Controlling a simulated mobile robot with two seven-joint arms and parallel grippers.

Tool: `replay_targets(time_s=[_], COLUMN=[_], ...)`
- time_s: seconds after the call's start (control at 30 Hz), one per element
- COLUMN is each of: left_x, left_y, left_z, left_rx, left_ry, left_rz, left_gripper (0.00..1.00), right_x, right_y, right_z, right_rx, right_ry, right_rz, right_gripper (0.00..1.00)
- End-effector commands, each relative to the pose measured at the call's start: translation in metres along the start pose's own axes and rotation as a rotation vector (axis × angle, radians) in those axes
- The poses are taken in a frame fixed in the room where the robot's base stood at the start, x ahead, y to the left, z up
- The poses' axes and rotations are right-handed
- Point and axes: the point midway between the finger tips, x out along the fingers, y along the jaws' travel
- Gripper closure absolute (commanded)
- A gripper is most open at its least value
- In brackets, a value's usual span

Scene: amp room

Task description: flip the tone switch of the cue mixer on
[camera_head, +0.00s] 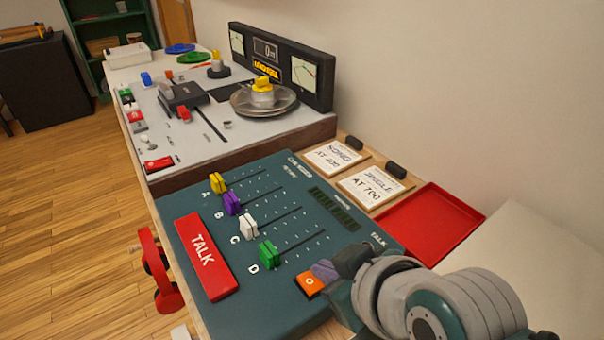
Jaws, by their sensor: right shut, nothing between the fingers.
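The cue mixer (215,318) is a dark teal panel in the lower middle of the head view. Near its front right corner is a small orange rocker (309,285) with a round white mark, which looks like the tone switch. A purple-grey part (325,270) adjoins its far side. My right gripper (341,273) reaches in from the lower right and is shut and empty. Its tips are right beside the rocker and hide part of that area; I cannot tell whether they touch. Any tone label is hidden. My left gripper is not in view.
The mixer carries yellow, purple, white and green fader knobs (268,254) and a red TALK bar (205,256). A red tray (440,212) and two cards (372,187) lie behind. A larger console (215,148) stands beyond. A red clamp-like object (160,272) is at the left edge.

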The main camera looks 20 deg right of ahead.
Motion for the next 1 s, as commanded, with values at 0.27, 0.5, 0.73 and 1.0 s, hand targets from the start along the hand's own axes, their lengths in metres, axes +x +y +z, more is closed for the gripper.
replay_targets(time_s=[0.27,0.5,0.73,1.0], left_x=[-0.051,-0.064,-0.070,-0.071], left_y=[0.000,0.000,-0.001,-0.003], left_z=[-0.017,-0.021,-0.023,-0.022], left_rx=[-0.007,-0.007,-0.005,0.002], left_ry=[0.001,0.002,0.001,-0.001], left_rz=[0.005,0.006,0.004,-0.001], left_gripper=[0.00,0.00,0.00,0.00], right_x=[-0.033,-0.086,-0.115,-0.121], right_y=[0.012,0.020,0.025,0.026], right_z=[-0.037,-0.029,-0.027,-0.026], right_rx=[-0.001,-0.002,0.001,0.001], right_ry=[0.000,-0.001,0.000,0.000], right_rz=[0.003,0.002,0.001,0.001], right_gripper=[1.00,1.00,1.00,1.00])
